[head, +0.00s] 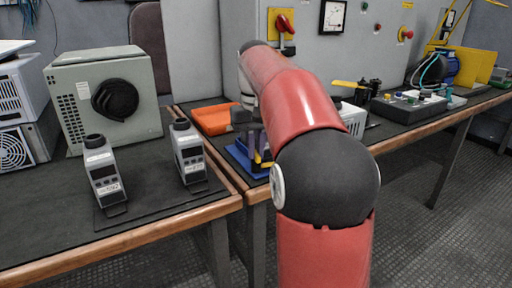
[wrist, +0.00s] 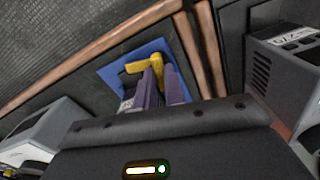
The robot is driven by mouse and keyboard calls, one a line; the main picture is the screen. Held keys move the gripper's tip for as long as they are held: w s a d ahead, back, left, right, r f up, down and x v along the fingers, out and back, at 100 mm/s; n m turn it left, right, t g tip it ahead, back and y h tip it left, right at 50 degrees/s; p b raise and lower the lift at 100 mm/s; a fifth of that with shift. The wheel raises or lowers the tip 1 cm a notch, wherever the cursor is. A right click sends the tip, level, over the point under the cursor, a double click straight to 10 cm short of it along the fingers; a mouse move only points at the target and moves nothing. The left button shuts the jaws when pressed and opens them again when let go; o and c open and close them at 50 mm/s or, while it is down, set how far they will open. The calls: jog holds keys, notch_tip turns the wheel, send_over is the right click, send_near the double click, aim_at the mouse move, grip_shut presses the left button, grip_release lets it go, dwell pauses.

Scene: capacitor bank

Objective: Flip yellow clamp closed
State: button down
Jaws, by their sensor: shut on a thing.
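The yellow clamp (wrist: 157,65) shows in the wrist view over a blue base (wrist: 112,75), with its yellow part between my fingertips. My gripper (wrist: 160,77) is shut on this yellow part, its two purple fingers rising from the black gripper body. In the head view, my gripper (head: 259,160) points down at the blue base (head: 238,157) near the bench's front edge. My red arm stands in front and hides much of the clamp, so its exact angle is hard to tell there.
An orange tray (head: 213,119) lies behind the blue base. Two grey meters (head: 103,172) stand on the left bench, with a grey box with a black knob (head: 98,95) behind. A yellow-handled device (head: 347,84) and control box (head: 408,106) are to the right.

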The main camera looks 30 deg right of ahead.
aim_at(256, 153)
jog(key=shift+r+n+p, duration=0.25)
jog(key=shift+n+p, duration=0.35)
jog(key=shift+p, duration=0.15)
jog(key=shift+f+n+p, duration=0.25)
jog(key=shift+n+p, duration=0.15)
jog(key=shift+n, duration=0.4)
jog(key=c, duration=1.5)
grip_release()
notch_tip(256, 153, up, 8)
jog(key=shift+f+p, duration=0.1)
jog(key=shift+p, duration=0.85)
